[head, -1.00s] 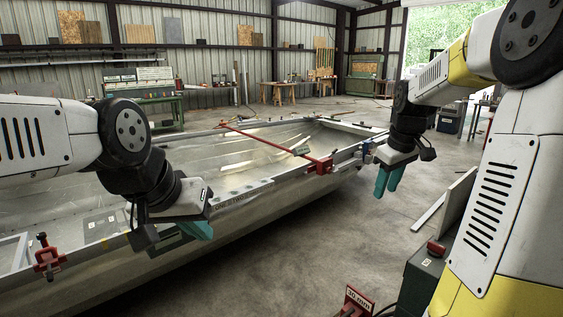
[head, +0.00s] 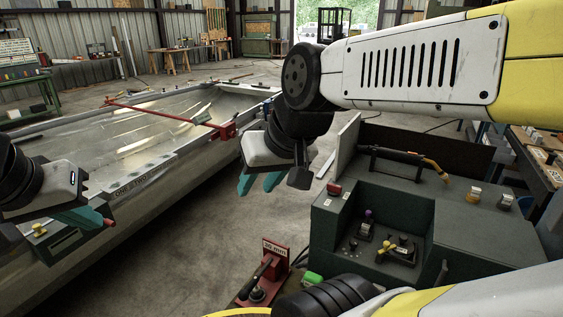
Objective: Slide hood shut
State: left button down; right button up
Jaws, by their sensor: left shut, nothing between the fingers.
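No hood stands out clearly, and I cannot tell which part it is. A dark green control cabinet (head: 460,225) stands at the right, with an open recess (head: 372,240) holding knobs and small levers. My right gripper (head: 259,184) hangs left of the cabinet, above the floor, with its teal fingers spread and nothing between them. It is apart from the cabinet. My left gripper (head: 92,218) is at the far left by the hull's near rim, with its teal fingers shut and empty.
The bare metal hull (head: 200,160) fills the left, with a red bar clamp (head: 165,116) across it. A pale panel (head: 348,145) stands behind the cabinet. Concrete floor is free between hull and cabinet.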

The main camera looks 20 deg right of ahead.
aim_at(470, 243)
jog(key=z, duration=2.65)
jog(key=k+j+z, duration=0.1)
jog(key=z, duration=1.2)
jog(key=k+l, duration=0.05)
